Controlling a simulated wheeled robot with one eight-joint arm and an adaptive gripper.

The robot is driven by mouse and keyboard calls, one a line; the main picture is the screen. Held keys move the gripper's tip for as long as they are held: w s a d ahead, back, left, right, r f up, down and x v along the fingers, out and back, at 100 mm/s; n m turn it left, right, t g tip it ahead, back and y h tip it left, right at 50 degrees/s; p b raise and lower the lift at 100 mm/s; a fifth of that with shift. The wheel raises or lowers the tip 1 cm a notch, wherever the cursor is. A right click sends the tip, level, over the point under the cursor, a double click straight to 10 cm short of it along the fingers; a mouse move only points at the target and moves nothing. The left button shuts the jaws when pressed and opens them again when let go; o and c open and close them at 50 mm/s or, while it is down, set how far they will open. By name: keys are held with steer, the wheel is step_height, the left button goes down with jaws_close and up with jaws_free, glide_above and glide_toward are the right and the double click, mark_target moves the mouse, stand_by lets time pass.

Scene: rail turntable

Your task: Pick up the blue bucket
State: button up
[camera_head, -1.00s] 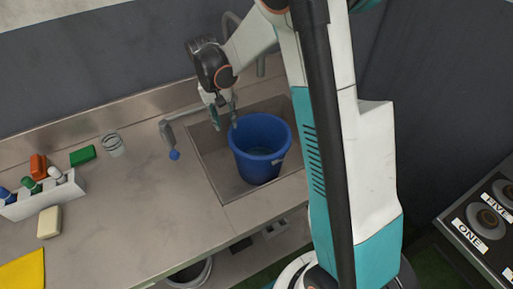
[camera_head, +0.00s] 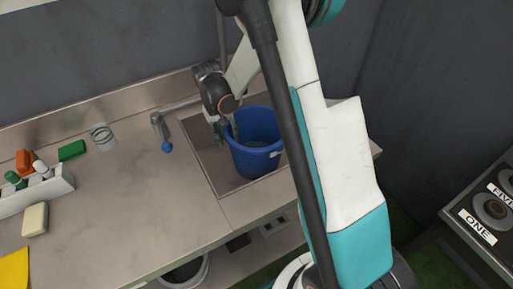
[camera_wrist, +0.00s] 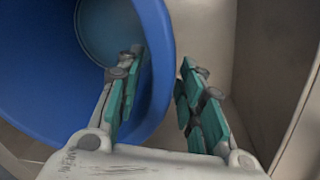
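The blue bucket (camera_head: 256,158) stands upright in the sink (camera_head: 217,180) in the counter. In the wrist view the bucket (camera_wrist: 40,75) fills the left side, with its rim and open mouth facing the camera. My gripper (camera_head: 226,132) is at the bucket's left rim. In the wrist view my gripper (camera_wrist: 160,75) is open, with one teal-padded finger over the inside of the bucket and the other outside the wall. The rim passes between the fingers, with a gap on the outer side.
A faucet (camera_head: 170,112) with a blue end stands left of the sink. A glass jar (camera_head: 103,137), a green block (camera_head: 72,150), a white caddy (camera_head: 40,192) and a pale block (camera_head: 35,218) sit on the counter. A panel with labelled knobs (camera_head: 490,212) is at the right.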

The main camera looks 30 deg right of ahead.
step_height(320, 180, down, 2)
steer(key=shift+d, duration=0.15)
steer(key=shift+r, duration=0.1)
jaws_close()
steer(key=shift+r, duration=0.1)
